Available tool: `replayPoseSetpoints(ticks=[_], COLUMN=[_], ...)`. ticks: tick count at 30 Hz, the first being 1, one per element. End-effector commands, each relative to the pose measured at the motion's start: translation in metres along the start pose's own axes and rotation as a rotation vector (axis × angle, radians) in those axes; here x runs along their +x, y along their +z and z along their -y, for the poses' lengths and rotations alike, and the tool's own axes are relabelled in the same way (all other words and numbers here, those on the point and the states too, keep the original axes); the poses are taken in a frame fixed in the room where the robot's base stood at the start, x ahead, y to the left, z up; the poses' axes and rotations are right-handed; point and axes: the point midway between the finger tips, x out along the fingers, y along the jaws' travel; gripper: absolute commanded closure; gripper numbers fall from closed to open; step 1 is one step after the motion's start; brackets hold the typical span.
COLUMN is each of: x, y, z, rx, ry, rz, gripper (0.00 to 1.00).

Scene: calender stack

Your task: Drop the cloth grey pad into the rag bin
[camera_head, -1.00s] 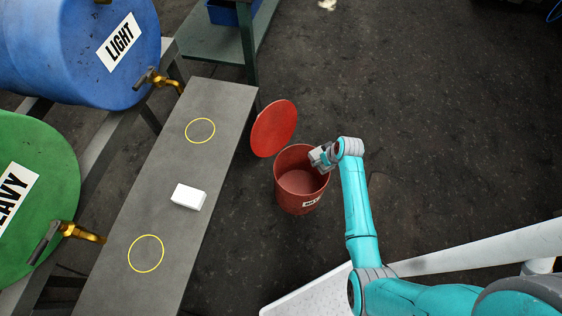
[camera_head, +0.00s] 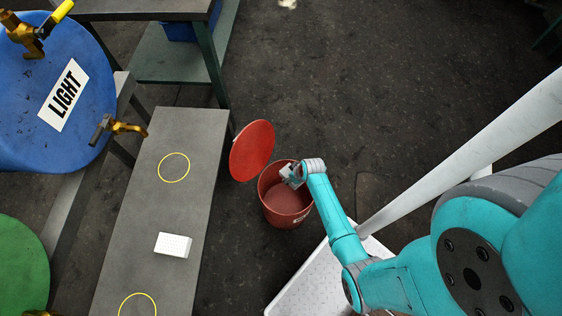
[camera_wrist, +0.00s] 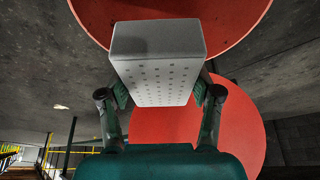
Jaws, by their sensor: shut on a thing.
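My gripper (camera_head: 291,178) is over the upper right part of the open red rag bin (camera_head: 287,214) in the head view. In the wrist view, its two fingers (camera_wrist: 160,97) are shut on a grey pad (camera_wrist: 156,78), a pale block with rows of small dots on one face. The pad is hard to make out in the head view. I cannot tell whether it is above the rim or just inside. The bin's inside looks empty where it shows; part is hidden by my gripper.
The round red lid (camera_head: 252,151) stands tilted beside the bin. A white block (camera_head: 173,245) lies on the grey bench (camera_head: 190,130) between two yellow rings. Blue (camera_head: 40,120) and green (camera_head: 18,265) drums with taps are at the left. The floor beyond the bin is clear.

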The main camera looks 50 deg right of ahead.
Motion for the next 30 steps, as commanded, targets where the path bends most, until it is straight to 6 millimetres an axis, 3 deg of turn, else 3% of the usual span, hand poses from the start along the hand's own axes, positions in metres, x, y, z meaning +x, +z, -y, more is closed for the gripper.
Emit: replayPoseSetpoints(ticks=[12,23,24,27,30], x=[0.035,0.039,0.039,0.039,0.039], y=[0.014,0.015,0.015,0.015,0.015], z=[0.0,0.0,0.0,0.0,0.0], rx=[0.0,-0.001,0.0,0.0,0.0], ry=[-0.001,0.0,0.0,0.0,0.0], rz=[0.0,-0.001,-0.001,-0.001,-0.001], gripper=[0.74,0.74,0.31,0.07,0.07])
